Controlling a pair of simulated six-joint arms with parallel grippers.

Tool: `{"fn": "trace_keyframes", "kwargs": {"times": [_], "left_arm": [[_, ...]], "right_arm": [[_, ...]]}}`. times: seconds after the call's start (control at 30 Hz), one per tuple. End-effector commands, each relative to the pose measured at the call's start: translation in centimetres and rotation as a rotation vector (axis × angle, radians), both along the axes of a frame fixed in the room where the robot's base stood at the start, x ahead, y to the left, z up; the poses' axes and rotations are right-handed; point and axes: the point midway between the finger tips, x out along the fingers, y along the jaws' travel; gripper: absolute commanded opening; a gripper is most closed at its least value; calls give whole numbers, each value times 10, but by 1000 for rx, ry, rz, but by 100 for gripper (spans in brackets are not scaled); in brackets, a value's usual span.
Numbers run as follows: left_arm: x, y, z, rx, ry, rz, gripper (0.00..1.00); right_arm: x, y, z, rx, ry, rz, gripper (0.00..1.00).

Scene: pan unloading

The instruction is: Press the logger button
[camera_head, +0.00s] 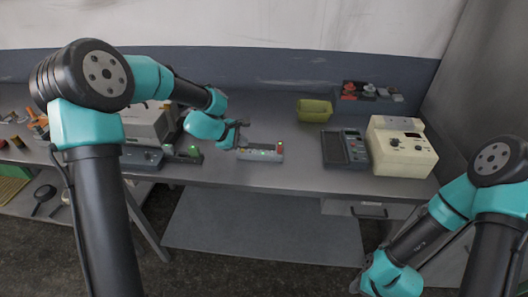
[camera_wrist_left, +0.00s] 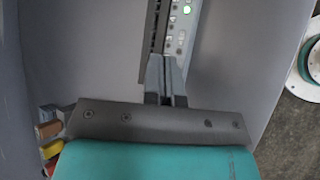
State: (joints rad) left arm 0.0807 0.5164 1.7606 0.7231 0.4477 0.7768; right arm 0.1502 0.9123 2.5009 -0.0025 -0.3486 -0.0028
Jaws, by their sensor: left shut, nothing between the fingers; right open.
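A small grey box with a red knob and green lights (camera_head: 262,152) lies on the bench near its front edge; I take it to be the logger. My left gripper (camera_head: 241,126) is just above and beside its left end, shut and empty. In the left wrist view, the shut fingers (camera_wrist_left: 166,66) point along a grey panel (camera_wrist_left: 178,30) with a lit green spot and small marks. I cannot tell whether the fingertips touch it. The right arm's wrist is at the lower right, and its fingers are out of view.
A dark keypad device (camera_head: 345,149) and a cream instrument (camera_head: 402,147) stand to the right. A yellow-green container (camera_head: 314,110) and a dark rack with red knobs (camera_head: 370,91) are behind. A grey device with a green knob (camera_head: 180,155) is on the left. Bare bench lies between.

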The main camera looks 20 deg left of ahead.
Motion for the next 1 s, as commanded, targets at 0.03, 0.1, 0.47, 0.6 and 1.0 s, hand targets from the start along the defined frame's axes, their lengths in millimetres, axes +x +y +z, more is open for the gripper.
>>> {"fn": "trace_keyframes", "kwargs": {"times": [0.03, 0.1, 0.47, 0.6, 1.0], "left_arm": [[0, 0, 0, 0, 0, 0, 0], [0, 0, 0, 0, 0, 0, 0], [0, 0, 20, 0, -2, 0, 0], [0, 0, 30, 0, -2, 0, 0], [0, 0, 59, 0, -2, 0, 0]], "right_arm": [[0, 0, 0, 0, 0, 0, 43], [0, 0, 0, 0, 0, 0, 43], [0, 0, 0, 0, 0, 0, 43], [0, 0, 0, 0, 0, 0, 43], [0, 0, 0, 0, 0, 0, 43]]}}
